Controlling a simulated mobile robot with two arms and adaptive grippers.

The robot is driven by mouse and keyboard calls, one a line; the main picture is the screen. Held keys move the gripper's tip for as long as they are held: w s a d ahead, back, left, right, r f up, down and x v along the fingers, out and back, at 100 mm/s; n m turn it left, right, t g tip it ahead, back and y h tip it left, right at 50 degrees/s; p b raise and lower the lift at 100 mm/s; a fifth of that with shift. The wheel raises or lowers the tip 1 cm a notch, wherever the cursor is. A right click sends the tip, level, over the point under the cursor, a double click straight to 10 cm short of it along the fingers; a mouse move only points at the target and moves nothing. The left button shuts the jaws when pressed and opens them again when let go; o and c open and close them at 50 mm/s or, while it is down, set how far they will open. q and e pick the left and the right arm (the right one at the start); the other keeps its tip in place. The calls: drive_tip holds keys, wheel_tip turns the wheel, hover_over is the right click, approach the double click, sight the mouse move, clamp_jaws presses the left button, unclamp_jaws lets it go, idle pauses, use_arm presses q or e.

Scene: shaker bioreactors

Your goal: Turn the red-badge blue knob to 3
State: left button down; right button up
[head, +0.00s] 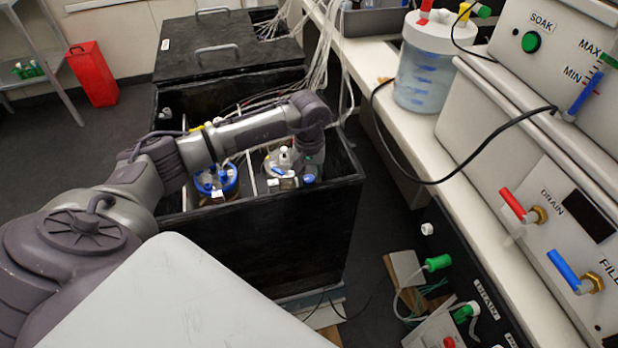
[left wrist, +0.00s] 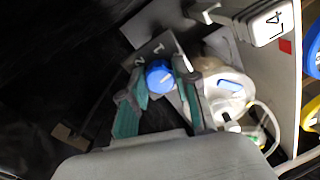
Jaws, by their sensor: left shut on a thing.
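The blue knob (left wrist: 160,76) sits on a grey plate in the left wrist view, with a pale mark on its face. A small red badge (left wrist: 286,46) is by the white L4 label. My left gripper (left wrist: 158,82) has its green-padded fingers on either side of the knob and is shut on it. In the head view my left arm reaches over the black box, and its fingers are mostly hidden. My right gripper is not in view.
A white-lidded vessel (left wrist: 222,90) with tubing is close to the fingers. In the head view the black open box (head: 270,235) also holds a blue-rimmed vessel (head: 215,182). A bench (head: 475,190) with machines runs along the right. Dark floor (head: 385,210) lies between.

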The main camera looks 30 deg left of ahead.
use_arm(q)
drive_tip(key=n+b, duration=0.1)
drive_tip(key=n, duration=0.2)
drive_tip(key=shift+n, duration=0.3)
drive_tip(key=n+b, duration=0.1)
drive_tip(key=n, duration=0.3)
drive_tip(key=shift+n+b, duration=0.3)
drive_tip(key=shift+b, duration=0.05)
drive_tip(key=n, duration=0.4)
drive_tip(key=shift+w+b, duration=0.1)
drive_tip(key=shift+b, duration=0.25)
drive_tip(key=n, duration=0.8)
drive_tip(key=shift+n, duration=0.3)
drive_tip(key=n, duration=0.4)
drive_tip(key=shift+r+n, duration=0.1)
drive_tip(key=shift+n, duration=0.2)
drive_tip(key=n, duration=0.4)
drive_tip(key=shift+a+p, duration=0.1)
drive_tip(key=shift+p, duration=0.3)
drive_tip(key=shift+n+p, duration=0.45)
drive_tip(key=shift+n, duration=1.95)
